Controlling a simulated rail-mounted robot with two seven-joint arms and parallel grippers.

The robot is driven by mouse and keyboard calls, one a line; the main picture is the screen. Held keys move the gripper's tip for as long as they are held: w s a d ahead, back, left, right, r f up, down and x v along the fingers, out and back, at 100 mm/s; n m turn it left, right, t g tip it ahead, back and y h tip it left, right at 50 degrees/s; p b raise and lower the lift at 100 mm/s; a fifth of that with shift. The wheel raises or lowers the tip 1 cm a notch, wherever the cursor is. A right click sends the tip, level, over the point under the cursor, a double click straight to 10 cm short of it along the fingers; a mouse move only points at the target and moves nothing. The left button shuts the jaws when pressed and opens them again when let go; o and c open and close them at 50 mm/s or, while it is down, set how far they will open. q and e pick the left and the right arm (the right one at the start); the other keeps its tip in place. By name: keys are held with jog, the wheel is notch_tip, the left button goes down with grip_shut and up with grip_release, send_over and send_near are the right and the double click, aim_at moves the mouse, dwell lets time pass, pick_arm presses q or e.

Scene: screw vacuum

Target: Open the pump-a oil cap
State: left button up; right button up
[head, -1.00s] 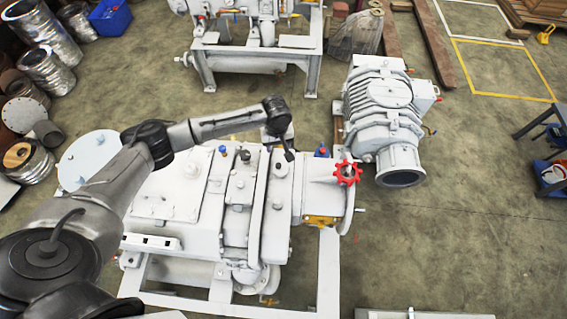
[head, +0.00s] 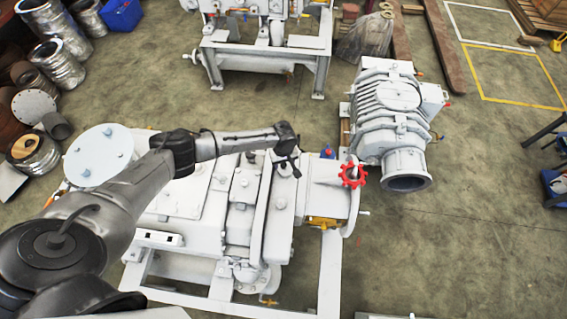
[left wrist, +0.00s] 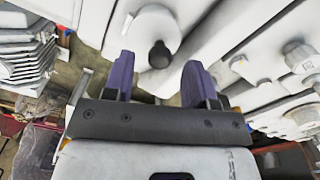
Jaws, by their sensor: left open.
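The near white pump (head: 185,190) fills the middle of the head view; I take it to be pump-a. In the left wrist view a dark round cap (left wrist: 160,54) sits on a white round boss, probably the oil cap. My left gripper (head: 290,166) hangs over the right part of the near pump in the head view. In the left wrist view its two purple fingers (left wrist: 158,80) are apart with nothing between them. The cap appears beyond the fingertips, not held. My arm hides part of the pump top. My right gripper is not in view.
A red handwheel (head: 352,175) and a blue fitting (head: 328,152) stand close to the right of the left gripper. A ribbed white unit (head: 388,125) stands beyond. Another pump (head: 265,48) is at the back. Open floor (head: 465,220) lies to the right.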

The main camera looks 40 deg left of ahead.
pick_arm(q)
jog(key=shift+f, duration=0.8)
